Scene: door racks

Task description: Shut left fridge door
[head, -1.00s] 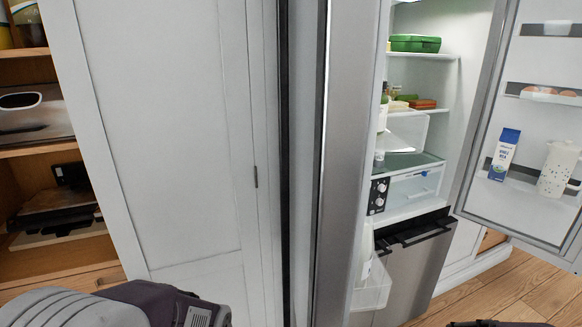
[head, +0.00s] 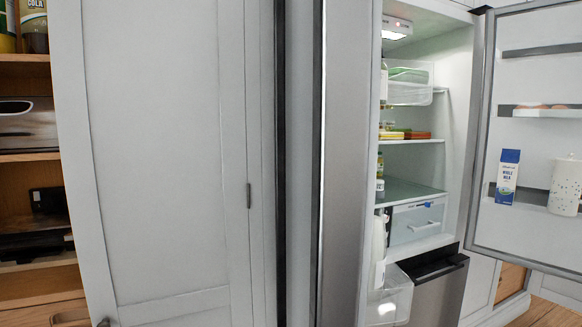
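The left fridge door (head: 348,170) stands open and is seen nearly edge-on, a tall grey panel in the middle of the head view. Its inner side faces right, and clear door bins (head: 388,300) with bottles show along it. The right fridge door (head: 530,215) is also open, swung out to the right. The lit fridge interior (head: 458,120) with its shelves shows between the two doors. Neither of my grippers is in view, and nothing of mine is seen touching the left door.
A white cabinet door (head: 165,150) stands left of the fridge door. Wooden shelves (head: 30,158) with kitchen items are at the far left. A milk carton (head: 508,175) and a speckled pitcher (head: 566,185) sit on the right door. A little wooden floor (head: 540,312) shows at the lower right.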

